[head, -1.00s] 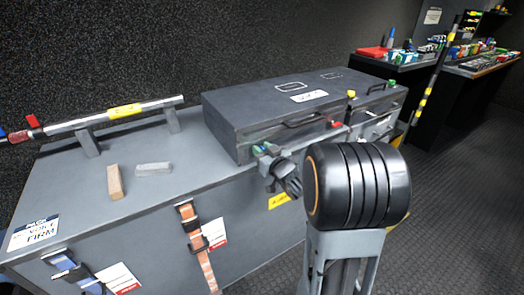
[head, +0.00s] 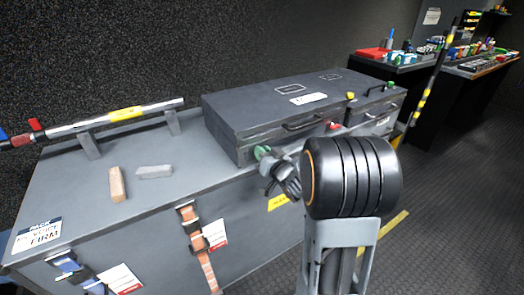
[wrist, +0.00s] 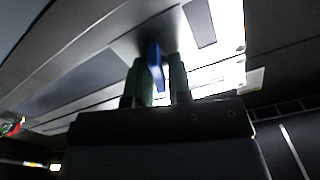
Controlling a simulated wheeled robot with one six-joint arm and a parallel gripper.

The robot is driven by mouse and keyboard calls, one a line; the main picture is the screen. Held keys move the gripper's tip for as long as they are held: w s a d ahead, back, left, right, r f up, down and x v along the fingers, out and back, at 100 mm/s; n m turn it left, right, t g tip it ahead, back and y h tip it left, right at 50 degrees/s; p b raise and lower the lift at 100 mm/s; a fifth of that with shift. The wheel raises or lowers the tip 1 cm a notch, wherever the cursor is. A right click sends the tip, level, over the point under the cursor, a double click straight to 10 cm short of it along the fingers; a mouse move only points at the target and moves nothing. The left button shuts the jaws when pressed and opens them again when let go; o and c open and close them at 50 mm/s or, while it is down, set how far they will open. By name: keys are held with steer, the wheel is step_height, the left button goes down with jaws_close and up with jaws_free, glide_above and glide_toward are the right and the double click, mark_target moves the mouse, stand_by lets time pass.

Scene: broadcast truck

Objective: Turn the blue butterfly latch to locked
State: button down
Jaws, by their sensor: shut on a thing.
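The blue butterfly latch (wrist: 154,62) shows in the wrist view as a narrow upright blue piece between two dark green fingertips. My gripper (wrist: 158,84) is shut on it. In the head view my gripper (head: 262,153) is at the near left front corner of the grey case (head: 255,112), with green at its tip. The latch cannot be made out there, and my dark wrist and arm hide part of the case front. I cannot tell the latch's turn angle.
A red latch (head: 335,126), a yellow latch (head: 351,96) and a green latch (head: 391,84) are along the case front. A tan block (head: 117,184) and a grey block (head: 154,171) lie on the grey bench (head: 60,205). A bar (head: 90,125) runs behind them.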

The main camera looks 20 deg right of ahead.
steer(key=m+p, duration=0.1)
steer(key=m, duration=0.2)
steer(key=shift+d+m+p, duration=0.15)
steer(key=shift+m+p, duration=0.2)
steer(key=shift+m, duration=0.05)
steer(key=m+p, duration=0.1)
steer(key=m, duration=0.2)
steer(key=shift+d+f+m+p, duration=0.1)
steer(key=shift+m+p, duration=0.2)
steer(key=shift+d+f+m+p, duration=0.15)
steer(key=shift+m+p, duration=0.55)
steer(key=shift+m, duration=0.95)
steer(key=shift+a+f+m+p, duration=0.2)
steer(key=shift+m+p, duration=0.45)
steer(key=shift+m, duration=1)
steer(key=shift+f, duration=0.1)
steer(key=c, duration=1.2)
jaws_free()
steer(key=shift+c, duration=0.2)
